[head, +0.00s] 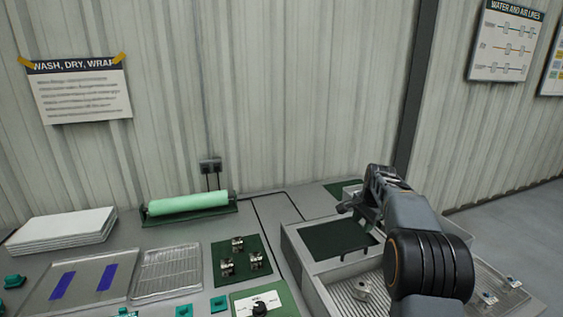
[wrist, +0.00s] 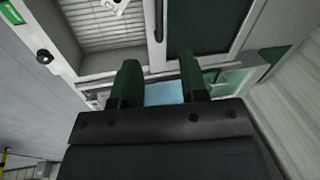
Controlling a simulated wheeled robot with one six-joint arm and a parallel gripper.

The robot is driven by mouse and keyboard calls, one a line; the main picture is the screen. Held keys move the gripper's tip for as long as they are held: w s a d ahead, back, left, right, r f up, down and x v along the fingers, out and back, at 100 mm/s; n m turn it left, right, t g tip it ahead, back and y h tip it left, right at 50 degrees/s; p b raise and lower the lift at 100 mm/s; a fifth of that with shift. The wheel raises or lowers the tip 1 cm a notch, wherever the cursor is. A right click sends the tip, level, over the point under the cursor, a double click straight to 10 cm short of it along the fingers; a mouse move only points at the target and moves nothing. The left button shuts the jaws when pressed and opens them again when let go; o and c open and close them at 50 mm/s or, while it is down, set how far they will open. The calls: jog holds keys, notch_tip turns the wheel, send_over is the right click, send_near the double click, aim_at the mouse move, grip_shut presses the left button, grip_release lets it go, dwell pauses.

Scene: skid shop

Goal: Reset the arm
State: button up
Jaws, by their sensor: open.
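My gripper (wrist: 160,84) is open and empty in the wrist view, its two green fingers apart with nothing between them. In the head view my gripper (head: 346,207) is raised above the grey sink unit on the right, and my arm hides part of that unit. The grey sink unit (head: 292,240) has a dark green panel at the back and a ribbed basin in front. A small metal fitting (head: 362,288) lies in the ribbed basin.
On the bench left of the sink unit are a green roll (head: 188,203), a wire rack (head: 168,271), a tray with blue strips (head: 105,283), a green mat (head: 218,262) with metal fittings, and a white stack (head: 62,231). A corrugated wall stands behind.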

jog(key=s+a+n, duration=0.4)
jog(key=s, duration=0.6)
jog(key=s+a+f+n+t, duration=0.1)
jog(key=s+a+n, duration=0.4)
jog(key=s, duration=0.5)
jog(key=s+a+n, duration=0.4)
jog(key=s+a, duration=0.1)
jog(key=s, duration=0.6)
jog(key=shift+f, duration=0.15)
jog(key=shift+w, duration=0.1)
